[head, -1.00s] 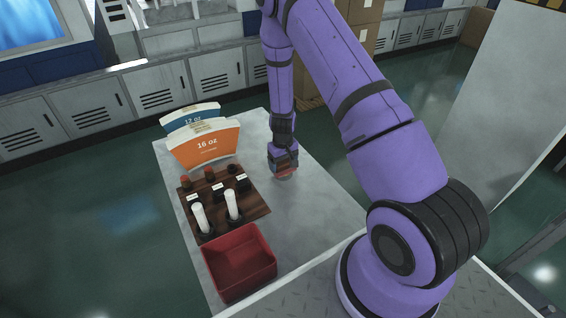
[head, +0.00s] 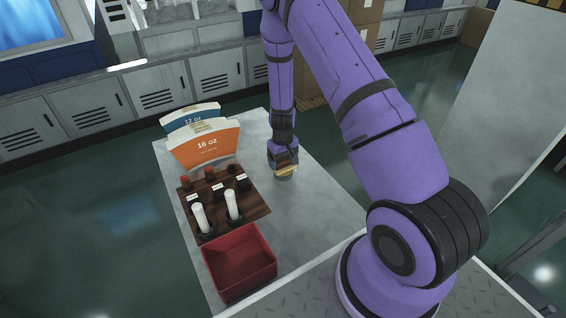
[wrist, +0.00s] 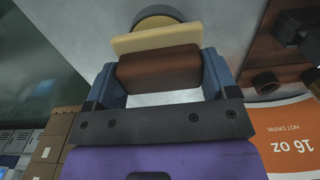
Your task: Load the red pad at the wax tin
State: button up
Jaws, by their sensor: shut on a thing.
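My gripper (head: 284,161) is low over the middle of the grey table, pointing down. In the wrist view its two blue fingers (wrist: 160,76) are shut on the red pad (wrist: 158,70), a dark reddish-brown block with a cream layer (wrist: 156,39) on its far side. The wax tin (wrist: 158,17), round and dark-rimmed with a yellowish inside, shows just beyond the cream layer, partly hidden by it. In the head view a yellowish patch shows under the fingers, above the tin (head: 286,179). I cannot tell whether pad and wax touch.
Left of my gripper a brown wooden board (head: 255,207) holds two white rolls and several small labelled pieces. Orange (head: 207,147) and blue (head: 190,115) cup blanks stand behind it. A red bin (head: 238,264) sits at the front. The table's right side is clear.

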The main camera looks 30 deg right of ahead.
jog(key=shift+r, duration=2.75)
